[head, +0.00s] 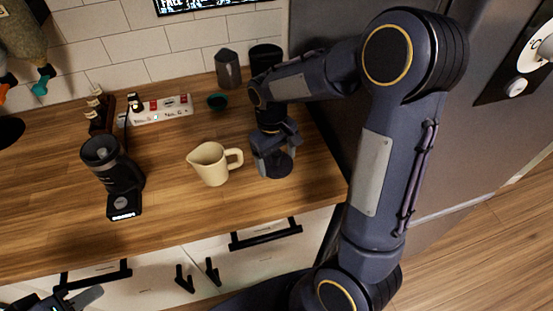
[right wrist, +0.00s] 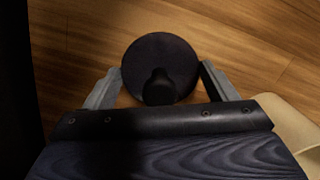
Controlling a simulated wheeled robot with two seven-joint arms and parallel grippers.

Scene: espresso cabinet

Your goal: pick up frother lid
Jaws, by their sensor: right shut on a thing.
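The frother lid (right wrist: 178,52) is a dark round disc with a black knob (right wrist: 158,86) on top. In the right wrist view it lies between the two grey fingers of my right gripper (right wrist: 162,86). My right gripper is shut on the lid; the fingertips' contact is partly hidden. In the head view my right gripper (head: 270,150) points down at the right part of the wooden counter, with the dark lid (head: 280,166) under it. I cannot tell whether the lid touches the counter. My left gripper (head: 77,301) shows only partly at the bottom left edge, its opening unclear.
A cream pitcher (head: 211,165) stands just left of my right gripper. A black grinder (head: 113,170) stands further left. A power strip (head: 162,110), a small green-rimmed cup (head: 218,102), a grey canister (head: 228,69) and a dark container (head: 264,57) are behind. The counter's front middle is clear.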

